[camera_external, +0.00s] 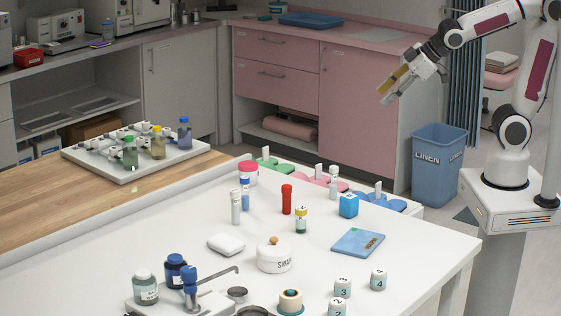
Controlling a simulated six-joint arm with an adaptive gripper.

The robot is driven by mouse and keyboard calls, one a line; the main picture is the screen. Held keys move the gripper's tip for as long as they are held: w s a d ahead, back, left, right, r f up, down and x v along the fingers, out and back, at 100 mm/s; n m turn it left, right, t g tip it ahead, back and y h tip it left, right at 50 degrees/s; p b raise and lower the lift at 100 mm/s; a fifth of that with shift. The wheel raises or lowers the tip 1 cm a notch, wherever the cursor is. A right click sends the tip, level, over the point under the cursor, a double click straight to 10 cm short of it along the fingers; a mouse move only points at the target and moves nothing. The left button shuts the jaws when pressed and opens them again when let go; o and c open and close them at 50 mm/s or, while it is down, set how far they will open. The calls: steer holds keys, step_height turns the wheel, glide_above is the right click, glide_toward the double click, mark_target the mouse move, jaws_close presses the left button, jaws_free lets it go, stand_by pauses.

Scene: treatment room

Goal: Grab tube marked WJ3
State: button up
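Several small tubes stand upright on the white table (390,218). They are a pale grey one (236,207), a blue-capped one (245,195), a red one (287,200) and a yellow-capped one (301,222). A small whitish one (333,188) stands at the far edge. Their markings are too small to read, so I cannot tell which is WJ3. My gripper (386,95) is in the air beyond the table's far right side, well above and away from the tubes. Its two fingers are apart, with nothing seen between them.
Near the tubes are a blue cube (348,205), a blue flat box (358,243), a lidded white swab pot (275,259) and a white block (226,244). A blue linen bin (437,170) stands below my arm.

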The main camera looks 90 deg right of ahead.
steer(key=w+d+f+n+t+y, duration=0.25)
steer(key=w+d+f, duration=0.2)
steer(key=w, duration=0.55)
steer(key=w+d+f+n+t+y, duration=0.1)
steer(key=w+d+f+n, duration=0.2)
steer(key=w+f, duration=0.45)
steer(key=n+t+y, duration=0.1)
steer(key=n+y, duration=0.2)
steer(key=y, duration=0.9)
glide_toward(334, 183)
step_height(334, 183, up, 3)
steer(key=w, duration=0.2)
steer(key=shift+s+a+f, duration=0.1)
steer(key=shift+s+f, duration=0.1)
steer(key=x, duration=0.2)
steer(key=shift+w+a+r, duration=0.15)
steer(key=shift+w+a, duration=0.1)
